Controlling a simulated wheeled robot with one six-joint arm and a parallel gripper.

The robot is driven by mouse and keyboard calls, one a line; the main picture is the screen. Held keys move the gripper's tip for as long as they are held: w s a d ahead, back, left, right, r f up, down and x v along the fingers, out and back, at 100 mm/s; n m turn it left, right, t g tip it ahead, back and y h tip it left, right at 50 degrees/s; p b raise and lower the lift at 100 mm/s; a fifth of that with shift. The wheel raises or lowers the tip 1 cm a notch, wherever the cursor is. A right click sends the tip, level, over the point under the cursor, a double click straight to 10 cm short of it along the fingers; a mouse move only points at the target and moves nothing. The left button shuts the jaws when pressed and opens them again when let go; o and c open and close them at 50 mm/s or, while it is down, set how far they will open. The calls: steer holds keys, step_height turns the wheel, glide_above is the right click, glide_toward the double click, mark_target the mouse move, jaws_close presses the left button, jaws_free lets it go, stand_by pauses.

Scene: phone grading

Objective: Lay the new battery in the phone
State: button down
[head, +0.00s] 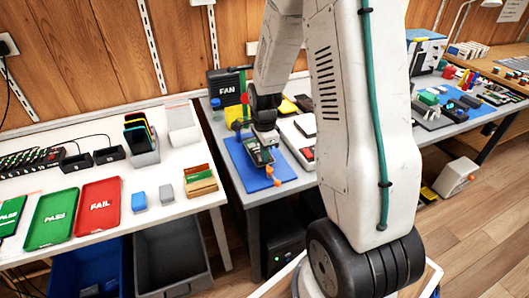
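A phone (258,154) with a dark body and a greenish area lies on the blue mat (238,160) on the grey bench. My gripper (266,139) is directly above the phone, pointing down, very close to its upper part. The picture is too small to show whether the fingers touch the phone or whether a battery is between them. I cannot make out the new battery for certain.
Right of the mat is a white tray (290,134) with dark and red items. A black FAN box (228,86) stands behind. On the left white table are a green PASS tray (53,218) and a red FAIL tray (99,206). My arm hides part of the bench.

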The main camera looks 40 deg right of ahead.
stand_by(0.3)
steer(key=c, duration=1.2)
jaws_free()
steer(key=shift+r, duration=0.6)
steer(key=shift+r, duration=3.45)
